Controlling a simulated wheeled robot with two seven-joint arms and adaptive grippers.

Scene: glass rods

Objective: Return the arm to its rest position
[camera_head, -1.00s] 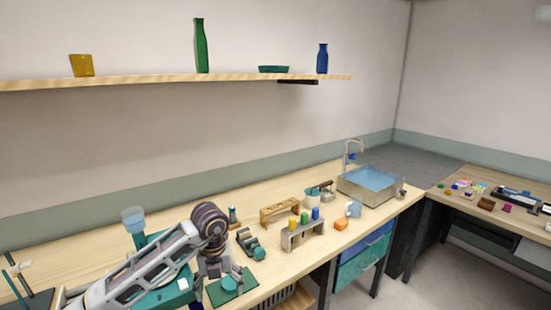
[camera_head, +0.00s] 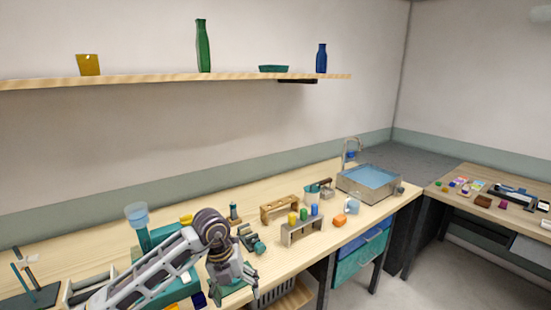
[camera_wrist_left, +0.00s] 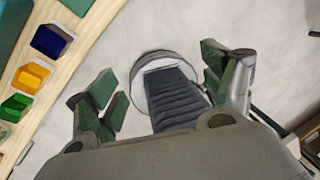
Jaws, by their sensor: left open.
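My left arm comes in from the lower left in the head view, with its left gripper (camera_head: 238,278) pointing down near the front edge of the bench. In the left wrist view the gripper's green-padded fingers (camera_wrist_left: 160,78) stand wide apart with nothing between them. In that view the wooden bench edge lies to the left of the fingers. My right gripper is not in view.
A sink (camera_head: 368,185) is farther right. A stand (camera_head: 34,294) is at left. A shelf (camera_head: 150,78) runs above; the air between is clear.

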